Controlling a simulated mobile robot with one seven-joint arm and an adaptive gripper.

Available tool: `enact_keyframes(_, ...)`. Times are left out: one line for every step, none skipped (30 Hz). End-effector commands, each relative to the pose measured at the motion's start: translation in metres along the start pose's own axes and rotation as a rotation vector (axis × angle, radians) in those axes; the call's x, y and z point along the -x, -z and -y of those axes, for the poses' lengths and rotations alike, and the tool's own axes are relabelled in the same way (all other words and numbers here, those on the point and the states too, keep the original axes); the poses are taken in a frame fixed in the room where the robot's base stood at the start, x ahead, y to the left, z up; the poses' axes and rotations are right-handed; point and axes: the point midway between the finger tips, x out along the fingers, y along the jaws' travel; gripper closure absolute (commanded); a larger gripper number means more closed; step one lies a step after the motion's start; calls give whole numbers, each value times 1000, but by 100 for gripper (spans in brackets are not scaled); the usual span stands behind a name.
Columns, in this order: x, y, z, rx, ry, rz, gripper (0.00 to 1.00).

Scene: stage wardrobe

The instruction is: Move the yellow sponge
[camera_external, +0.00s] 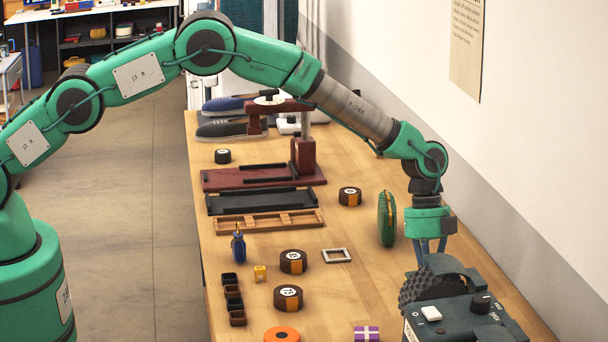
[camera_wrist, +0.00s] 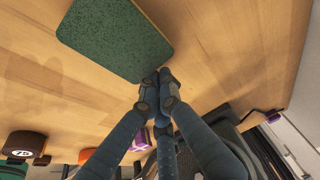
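A green, rough-faced slab (camera_wrist: 117,38) with rounded corners and a thin light edge lies just beyond my fingertips in the wrist view. In the external view a green object with a yellow strip on its edge (camera_external: 387,218) stands upright to the left of my gripper (camera_external: 430,255); it looks like the same thing and may be the sponge. No plainly yellow sponge shows. In the wrist view my gripper's fingers (camera_wrist: 160,88) come together at the tips, close to the slab's lower corner, with nothing seen between them. In the external view a dark machine hides the fingertips.
The dark machine (camera_external: 465,322) with a rough wheel stands right below my gripper. Numbered rolls (camera_external: 293,262), an orange roll (camera_external: 282,335), a purple box (camera_external: 367,333) and a square frame (camera_external: 336,255) lie left. The wall runs along the right. Bare wood surrounds the green object.

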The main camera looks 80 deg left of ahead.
Motion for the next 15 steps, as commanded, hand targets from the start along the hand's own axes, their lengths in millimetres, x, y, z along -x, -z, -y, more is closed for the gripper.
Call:
enact_keyframes(3, -16, 1, 4, 2, 0, 100)
enact_keyframes(5, -25, 0, 5, 2, 0, 100)
enact_keyframes(8, -35, 0, 3, 1, 0, 100)
enact_keyframes(12, -43, 0, 3, 1, 0, 100)
enact_keyframes(15, -51, 0, 4, 2, 0, 100)
enact_keyframes(18, -61, 0, 4, 2, 0, 100)
enact_keyframes(21, -69, 0, 3, 1, 0, 100)
enact_keyframes(24, -76, 0, 3, 1, 0, 100)
enact_keyframes(27, -84, 0, 3, 0, 0, 100)
enact_keyframes(29, -89, 0, 2, 0, 1, 100)
enact_keyframes(31, -94, 0, 2, 0, 1, 100)
enact_keyframes(33, -99, 0, 1, 1, 1, 100)
enact_keyframes(34, -101, 0, 0, 1, 1, 100)
enact_keyframes(35, -103, 0, 0, 0, 1, 100)
enact_keyframes(36, -104, 0, 0, 0, 1, 100)
